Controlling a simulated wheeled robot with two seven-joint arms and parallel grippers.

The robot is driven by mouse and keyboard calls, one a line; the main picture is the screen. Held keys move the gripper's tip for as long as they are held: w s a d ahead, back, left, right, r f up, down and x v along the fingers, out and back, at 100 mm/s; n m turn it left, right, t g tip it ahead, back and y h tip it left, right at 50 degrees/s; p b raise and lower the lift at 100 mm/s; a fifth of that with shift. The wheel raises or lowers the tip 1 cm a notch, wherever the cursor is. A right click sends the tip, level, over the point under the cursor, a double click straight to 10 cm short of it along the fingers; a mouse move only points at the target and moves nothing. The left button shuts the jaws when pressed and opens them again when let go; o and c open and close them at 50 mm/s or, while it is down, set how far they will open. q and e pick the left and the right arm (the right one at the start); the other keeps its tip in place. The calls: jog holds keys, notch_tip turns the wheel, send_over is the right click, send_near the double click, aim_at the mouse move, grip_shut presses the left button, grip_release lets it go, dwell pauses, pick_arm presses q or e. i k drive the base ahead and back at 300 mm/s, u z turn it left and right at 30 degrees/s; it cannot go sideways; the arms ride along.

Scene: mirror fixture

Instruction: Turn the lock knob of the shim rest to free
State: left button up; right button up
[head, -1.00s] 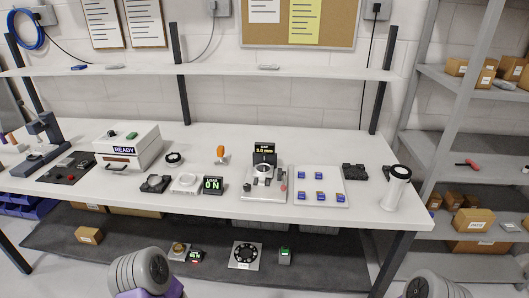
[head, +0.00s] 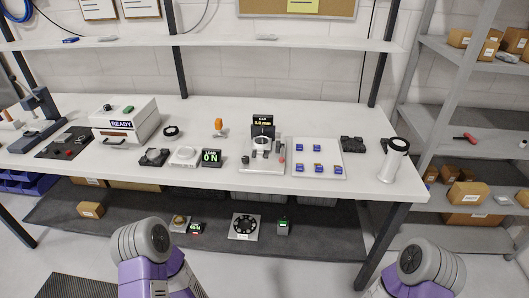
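A fixture (head: 245,166) stands at the middle of the bench, with a light base plate, a dark upright block with a small "GAP" display (head: 262,120) and a round light part (head: 262,144) in front. A small red knob-like part (head: 282,160) is at its right side. Which part is the shim rest's lock knob, and its setting, are too small to tell. Only purple and grey links of my two arms show at the bottom of the head view. Neither gripper is in view.
Right of the fixture lies a white tray (head: 335,174) with several blue pieces. To the left are a load readout (head: 211,158), a white round-topped device (head: 184,156) and a "READY" box (head: 126,119). A white cylinder (head: 394,160) stands near the right edge. A lower shelf holds more devices.

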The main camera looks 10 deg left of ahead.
aim_at(246, 160)
jog(key=k, duration=0.6)
jog(key=u, duration=0.85)
jog(key=i, duration=1.25)
jog(key=z, duration=0.7)
